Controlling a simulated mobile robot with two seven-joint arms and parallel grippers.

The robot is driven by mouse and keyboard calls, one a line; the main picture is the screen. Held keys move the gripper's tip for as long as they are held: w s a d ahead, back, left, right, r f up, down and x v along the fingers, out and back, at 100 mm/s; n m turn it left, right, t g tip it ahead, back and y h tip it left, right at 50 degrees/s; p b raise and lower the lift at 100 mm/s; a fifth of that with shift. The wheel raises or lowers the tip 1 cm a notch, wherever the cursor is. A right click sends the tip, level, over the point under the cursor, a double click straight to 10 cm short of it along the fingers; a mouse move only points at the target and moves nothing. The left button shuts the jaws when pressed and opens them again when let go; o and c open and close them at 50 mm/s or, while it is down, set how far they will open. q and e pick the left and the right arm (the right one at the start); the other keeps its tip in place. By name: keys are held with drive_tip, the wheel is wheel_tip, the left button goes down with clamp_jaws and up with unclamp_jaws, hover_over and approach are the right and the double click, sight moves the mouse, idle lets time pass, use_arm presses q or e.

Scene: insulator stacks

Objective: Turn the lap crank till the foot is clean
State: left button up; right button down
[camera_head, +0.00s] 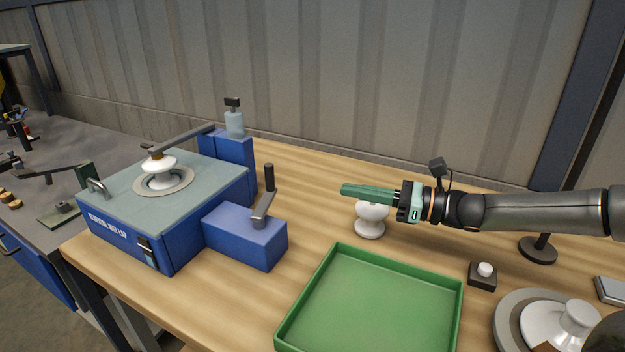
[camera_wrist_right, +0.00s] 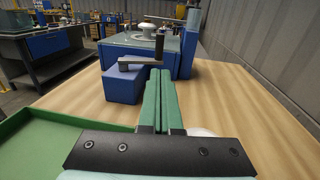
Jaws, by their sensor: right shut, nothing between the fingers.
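The blue lap machine (camera_head: 190,222) stands at the left of the wooden bench. A white insulator (camera_head: 160,167) sits on its round lap plate under a grey arm. The lap crank (camera_head: 264,206), a grey lever with an upright dark handle, is on top of a lower blue box (camera_head: 245,236) at the machine's right side. The crank also shows in the right wrist view (camera_wrist_right: 146,62), ahead of my fingers. My right gripper (camera_head: 345,190) is shut and empty, pointing left toward the crank and apart from it. The insulator's foot is hidden on the plate. My left gripper is not in view.
A white insulator (camera_head: 370,218) stands just below and behind my right fingers. A green tray (camera_head: 455,312) lies in front. A small button box (camera_head: 483,276) and an insulator on a round grey plate (camera_head: 508,320) are at the right. Bench between crank and gripper is clear.

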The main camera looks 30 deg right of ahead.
drive_tip(key=p, duration=0.5)
approach(264, 194)
drive_tip(key=shift+w+a+r, duration=0.75)
drive_tip(key=shift+w+r, duration=1.05)
drive_tip(key=shift+w, duration=0.95)
use_arm(q)
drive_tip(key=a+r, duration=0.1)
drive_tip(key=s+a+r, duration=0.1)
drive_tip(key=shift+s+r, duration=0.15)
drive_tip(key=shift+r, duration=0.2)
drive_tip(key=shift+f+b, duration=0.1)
drive_tip(key=shift+b, duration=0.2)
